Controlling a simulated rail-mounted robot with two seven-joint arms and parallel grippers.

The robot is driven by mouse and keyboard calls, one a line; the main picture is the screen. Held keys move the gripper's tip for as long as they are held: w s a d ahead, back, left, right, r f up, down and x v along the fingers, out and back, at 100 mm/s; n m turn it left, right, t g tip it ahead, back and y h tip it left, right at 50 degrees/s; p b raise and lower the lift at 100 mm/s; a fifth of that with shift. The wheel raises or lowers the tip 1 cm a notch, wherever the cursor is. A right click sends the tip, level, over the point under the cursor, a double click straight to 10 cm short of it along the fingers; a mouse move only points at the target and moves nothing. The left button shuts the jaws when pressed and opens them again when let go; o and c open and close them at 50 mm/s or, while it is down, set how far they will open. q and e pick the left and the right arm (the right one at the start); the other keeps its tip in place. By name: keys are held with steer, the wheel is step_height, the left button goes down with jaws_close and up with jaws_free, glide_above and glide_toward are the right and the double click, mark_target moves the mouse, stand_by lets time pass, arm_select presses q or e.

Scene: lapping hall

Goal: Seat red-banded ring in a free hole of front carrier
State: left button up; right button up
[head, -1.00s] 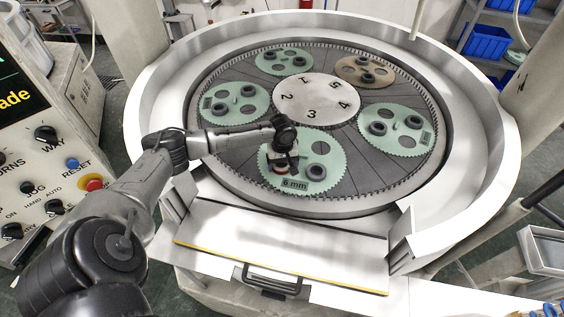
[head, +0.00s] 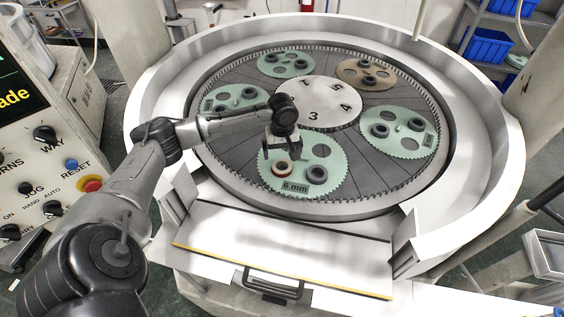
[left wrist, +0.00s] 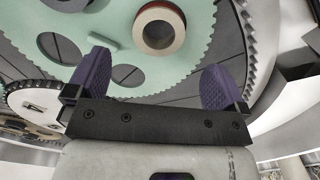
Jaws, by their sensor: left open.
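The front carrier (head: 335,180) is a pale green toothed disc marked 6 mm. The red-banded ring (head: 281,169) is at its front left; it also shows in the left wrist view (left wrist: 144,36) at the top, with the red band along its upper edge. I cannot tell surely whether it sits fully down in a hole. A dark ring (head: 317,174) is just right of it. An open hole (head: 321,151) shows behind them. My left gripper (head: 275,150) is open and empty above and just behind the red-banded ring, its two purple fingers (left wrist: 157,80) apart. My right gripper is not in view.
Other carriers with dark rings surround the numbered centre plate (head: 318,104). A raised pale rim (head: 480,165) encloses the machine. A flat front panel with a handle (head: 275,283) lies nearest, and the control panel (head: 55,165) stands at left.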

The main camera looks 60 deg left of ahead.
arm_select(q)
steer(key=shift+r, duration=2.15)
